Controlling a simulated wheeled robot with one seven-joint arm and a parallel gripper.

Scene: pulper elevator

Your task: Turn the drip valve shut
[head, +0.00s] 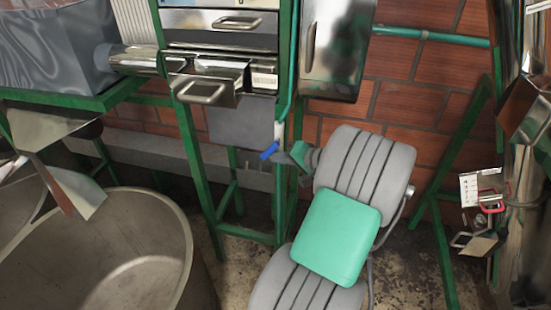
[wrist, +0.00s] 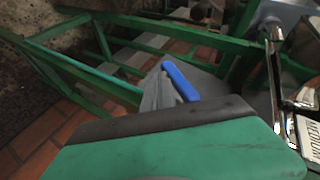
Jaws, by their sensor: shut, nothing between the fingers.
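The drip valve has a blue lever handle (head: 269,150) at the lower end of a thin green pipe, below a pale fitting (head: 279,131). The lever lies tilted in the head view. In the wrist view the blue lever (wrist: 181,82) shows just beyond and to the right of my grey fingers. My gripper (head: 284,157) is shut and empty, its tip close at the right of the lever. It also shows in the wrist view (wrist: 158,86). I cannot tell whether the fingers touch the lever. Part of the valve body is hidden.
A green frame (head: 199,165) carries the metal machine with drawer handles (head: 205,91) above the valve. A large round tub (head: 190,270) stands at lower left. A brick wall (head: 420,95) is behind. Metal parts with a red handle (head: 491,198) stand at right.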

